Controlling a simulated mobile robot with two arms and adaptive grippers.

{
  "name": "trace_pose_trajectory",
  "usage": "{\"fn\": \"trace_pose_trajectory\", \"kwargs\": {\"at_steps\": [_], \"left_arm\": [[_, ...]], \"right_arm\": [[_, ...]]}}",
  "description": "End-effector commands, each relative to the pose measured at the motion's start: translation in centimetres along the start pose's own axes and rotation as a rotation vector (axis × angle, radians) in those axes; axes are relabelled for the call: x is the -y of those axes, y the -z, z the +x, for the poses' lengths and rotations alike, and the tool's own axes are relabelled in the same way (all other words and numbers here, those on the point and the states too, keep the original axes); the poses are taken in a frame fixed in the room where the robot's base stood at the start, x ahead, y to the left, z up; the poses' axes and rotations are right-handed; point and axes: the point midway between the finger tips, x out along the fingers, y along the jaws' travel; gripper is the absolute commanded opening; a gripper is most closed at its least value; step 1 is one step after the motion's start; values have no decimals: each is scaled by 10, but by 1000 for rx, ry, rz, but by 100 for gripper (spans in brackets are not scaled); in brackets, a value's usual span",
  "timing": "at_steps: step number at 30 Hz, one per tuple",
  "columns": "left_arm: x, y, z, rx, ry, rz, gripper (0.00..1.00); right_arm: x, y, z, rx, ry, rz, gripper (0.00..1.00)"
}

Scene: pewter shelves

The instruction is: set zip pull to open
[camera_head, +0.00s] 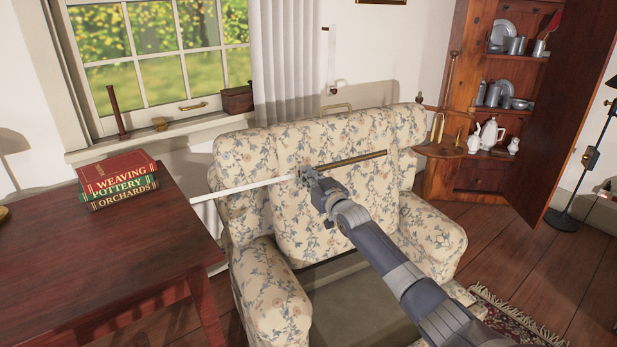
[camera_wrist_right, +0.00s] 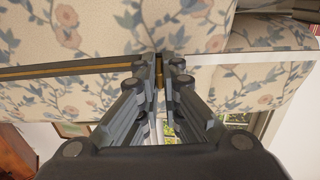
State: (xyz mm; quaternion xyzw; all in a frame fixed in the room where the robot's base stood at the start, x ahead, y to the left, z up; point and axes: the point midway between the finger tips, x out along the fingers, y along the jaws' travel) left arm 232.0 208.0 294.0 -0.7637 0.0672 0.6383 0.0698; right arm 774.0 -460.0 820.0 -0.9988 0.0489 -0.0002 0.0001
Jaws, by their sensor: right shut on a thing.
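My right gripper (camera_head: 305,175) reaches in from the lower right and is shut in front of the armchair's backrest. In the wrist view its fingers (camera_wrist_right: 159,62) close on a small brass-coloured piece, which looks like the zip pull (camera_wrist_right: 158,72). A long narrow strip crosses behind the fingers. Its dark, brass-edged part (camera_head: 352,160) runs to the right in the head view, and its white part (camera_head: 240,187) runs to the left. The fingers mostly hide where the two parts meet. My left gripper is not in view.
The floral armchair (camera_head: 282,305) stands around and below the strip. A dark wooden table (camera_head: 100,255) with stacked books (camera_head: 118,180) is at left. An open cupboard (camera_head: 478,178) and a floor lamp (camera_head: 564,221) are at right.

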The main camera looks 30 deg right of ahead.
Motion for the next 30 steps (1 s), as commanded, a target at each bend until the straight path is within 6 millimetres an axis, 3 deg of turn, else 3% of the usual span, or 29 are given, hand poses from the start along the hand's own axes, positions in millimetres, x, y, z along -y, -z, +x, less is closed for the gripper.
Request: {"fn": "trace_pose_trajectory", "kwargs": {"at_steps": [3, 6, 20, 30], "left_arm": [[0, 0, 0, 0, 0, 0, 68], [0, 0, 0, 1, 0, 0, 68], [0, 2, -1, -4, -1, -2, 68], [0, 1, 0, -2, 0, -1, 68]], "right_arm": [[4, 0, 0, -1, 5, 2, 0], [4, 0, 0, -1, 5, 2, 26], [2, -1, -4, 0, 3, 2, 27], [3, -2, -48, 1, 5, 2, 27]]}}
